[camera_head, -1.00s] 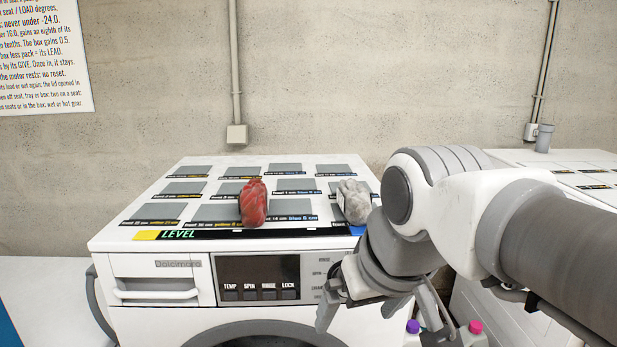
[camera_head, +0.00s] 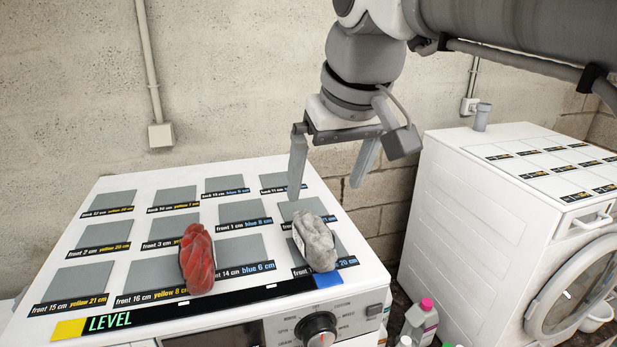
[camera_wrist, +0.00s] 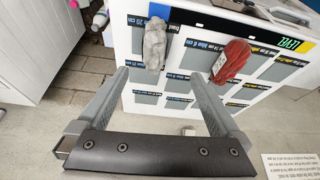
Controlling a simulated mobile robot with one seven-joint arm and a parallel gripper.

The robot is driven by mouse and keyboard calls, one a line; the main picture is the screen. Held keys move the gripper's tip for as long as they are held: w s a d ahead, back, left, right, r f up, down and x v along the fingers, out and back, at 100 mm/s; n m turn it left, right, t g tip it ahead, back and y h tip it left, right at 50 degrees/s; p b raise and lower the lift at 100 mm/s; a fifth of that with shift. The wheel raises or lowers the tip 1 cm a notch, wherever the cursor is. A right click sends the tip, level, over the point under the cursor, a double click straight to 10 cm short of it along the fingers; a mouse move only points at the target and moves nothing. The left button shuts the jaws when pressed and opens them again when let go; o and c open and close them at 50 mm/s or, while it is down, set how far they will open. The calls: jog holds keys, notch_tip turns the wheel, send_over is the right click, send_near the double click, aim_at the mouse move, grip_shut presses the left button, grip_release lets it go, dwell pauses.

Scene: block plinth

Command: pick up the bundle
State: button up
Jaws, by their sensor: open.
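A red bundle (camera_head: 197,258) and a grey bundle (camera_head: 315,240) lie on top of the white washing machine (camera_head: 60,240), each on the marked seats near its front edge. My gripper (camera_head: 325,188) is open and empty, fingers pointing down, above and slightly behind the grey bundle. In the wrist view, the grey bundle (camera_wrist: 155,45) shows ahead of the fingertips, nearer the left finger. The red bundle (camera_wrist: 231,60) shows farther right, past the right finger. Neither bundle is touched, as far as I can see.
Grey seat pads with printed labels cover the machine top. A LEVEL strip (camera_head: 200,309) runs along its front. A second white machine (camera_head: 470,200) stands at the right across a gap, with a bottle (camera_head: 420,322) in front. A pipe runs up the wall behind.

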aim_at(315, 225)
jog(key=x, duration=0.7)
jog(key=p+x, duration=0.1)
jog(key=x, duration=0.2)
jog(key=shift+w, duration=0.5)
jog(key=shift+w+d+p+x, duration=0.1)
jog(key=shift+d+p+x, duration=0.05)
jog(key=shift+x, duration=0.95)
jog(key=shift+w+d+p+x, duration=0.1)
jog(key=shift+d+p+x, duration=0.1)
jog(key=shift+x, duration=0.85)
jog(key=shift+w+d+p+x, duration=0.1)
jog(key=shift+p+x, duration=0.05)
jog(key=shift+x, duration=0.95)
jog(key=shift+a+r, duration=0.1)
jog(key=c, duration=1.5)
jog(key=shift+c, duration=0.2)
